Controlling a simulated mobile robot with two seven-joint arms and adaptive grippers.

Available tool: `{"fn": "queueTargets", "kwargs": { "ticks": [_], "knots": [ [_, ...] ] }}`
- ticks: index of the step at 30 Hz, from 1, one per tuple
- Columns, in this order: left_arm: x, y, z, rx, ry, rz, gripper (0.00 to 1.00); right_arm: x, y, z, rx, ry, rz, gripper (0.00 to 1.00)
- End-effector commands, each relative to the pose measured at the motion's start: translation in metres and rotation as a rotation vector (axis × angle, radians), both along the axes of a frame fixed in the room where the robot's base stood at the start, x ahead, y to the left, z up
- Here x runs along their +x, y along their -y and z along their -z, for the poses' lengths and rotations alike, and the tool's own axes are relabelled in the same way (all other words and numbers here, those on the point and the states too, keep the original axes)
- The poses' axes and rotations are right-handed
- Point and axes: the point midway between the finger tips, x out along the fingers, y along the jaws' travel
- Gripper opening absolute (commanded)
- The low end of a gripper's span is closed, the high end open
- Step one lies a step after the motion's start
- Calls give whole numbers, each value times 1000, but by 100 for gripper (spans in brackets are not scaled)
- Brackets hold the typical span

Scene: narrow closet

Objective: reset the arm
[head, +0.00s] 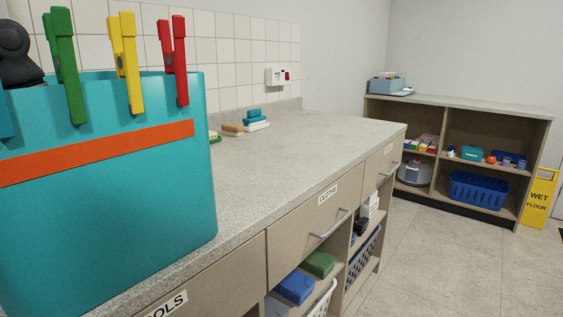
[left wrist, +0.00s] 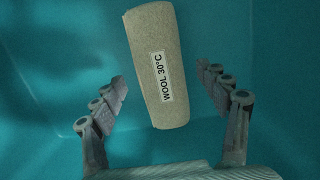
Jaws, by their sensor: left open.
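My left gripper (left wrist: 163,95) shows in the left wrist view with its two fingers spread apart. It is open. Between and beyond the fingers lies a beige rolled item (left wrist: 150,45) with a white label reading "WOOL 30°C". The fingers do not appear to touch it. Teal surfaces surround both in that view. In the head view a large teal bin (head: 120,215) with an orange stripe stands at the near left of the counter. Neither gripper can be made out in the head view, and the bin's inside is hidden there.
Green (head: 64,65), yellow (head: 126,60) and red (head: 173,60) pegs clip the bin's rim. The counter (head: 300,150) is mostly clear beyond, with sponges (head: 240,127) near the tiled wall. Drawers and shelves lie below. A far shelf unit (head: 455,103) and yellow wet-floor sign (head: 540,195) stand right.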

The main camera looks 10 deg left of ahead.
Motion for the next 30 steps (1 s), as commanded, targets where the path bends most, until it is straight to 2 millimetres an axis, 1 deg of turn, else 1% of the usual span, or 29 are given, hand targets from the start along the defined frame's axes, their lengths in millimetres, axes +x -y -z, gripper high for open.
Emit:
{"fn": "queueTargets", "kwargs": {
  "ticks": [12, 13, 15, 17, 20, 22, 30],
  "knots": [
    [0, 0, -4, 1, 0, 0, 74, -1, 0, 0, -3, 1, -4, 40],
    [0, 0, -5, 1, 0, 0, 74, -2, 1, 3, -5, -1, -6, 40],
    [0, 0, -10, 1, 0, 0, 74, -10, 4, 15, -12, -17, -16, 40],
    [0, 0, -15, 1, 0, 0, 74, -16, 6, 22, -18, -25, -24, 40],
    [-2, -2, -34, 3, 4, -1, 74, -15, 5, 24, -17, -21, -24, 40],
    [-4, -3, -47, 2, 4, -2, 74, -12, 4, 21, -15, -16, -22, 40],
    [-11, -6, -101, 2, 4, -2, 74, -13, 4, 21, -15, -19, -21, 40]
  ]
}}
